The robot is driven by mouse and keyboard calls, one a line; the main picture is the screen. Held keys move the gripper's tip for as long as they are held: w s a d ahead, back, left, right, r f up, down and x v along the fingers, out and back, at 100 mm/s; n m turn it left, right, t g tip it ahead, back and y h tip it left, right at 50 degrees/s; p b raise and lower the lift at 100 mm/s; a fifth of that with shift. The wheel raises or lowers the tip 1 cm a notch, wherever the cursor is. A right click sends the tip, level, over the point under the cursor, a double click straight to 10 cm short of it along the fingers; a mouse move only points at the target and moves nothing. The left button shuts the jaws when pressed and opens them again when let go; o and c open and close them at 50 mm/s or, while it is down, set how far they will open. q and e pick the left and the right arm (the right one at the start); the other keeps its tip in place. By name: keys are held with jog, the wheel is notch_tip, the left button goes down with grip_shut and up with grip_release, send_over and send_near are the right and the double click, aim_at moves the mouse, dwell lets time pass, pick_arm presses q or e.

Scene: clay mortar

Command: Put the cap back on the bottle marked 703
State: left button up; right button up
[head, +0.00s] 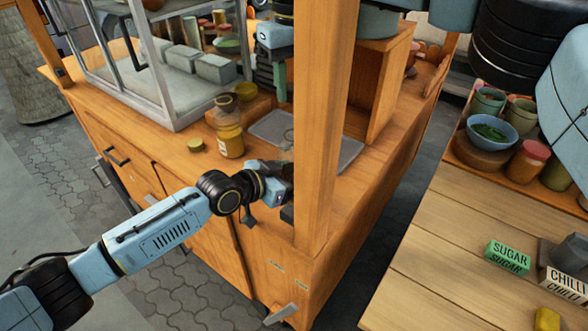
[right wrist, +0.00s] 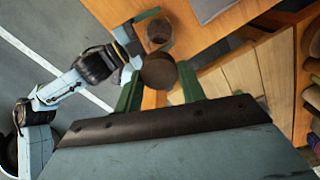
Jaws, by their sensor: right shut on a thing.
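In the right wrist view, my right gripper (right wrist: 159,84) is shut on a round brown cap (right wrist: 158,70), held between its dark green fingers. Just beyond the cap is a clear glass vessel (right wrist: 160,31), seen from above with its mouth open. My left gripper (right wrist: 127,46) is beside this glass; whether it grips it I cannot tell. In the head view the left gripper is partly hidden behind a wooden post, and a bit of the glass (head: 288,136) shows at the post's edge. My right gripper (head: 276,78) is above and behind it. No number 703 is readable.
The thick post (head: 325,110) blocks part of the head view. A grey tray (head: 350,153) lies behind. A sugar block (head: 507,256) sits on the right table.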

pick_arm(q)
jog(key=c, duration=1.1)
jog(key=shift+c, duration=0.2)
pick_arm(e)
jog(key=shift+f, duration=2.5)
jog(key=shift+f, duration=0.85)
jog(key=shift+f, duration=0.6)
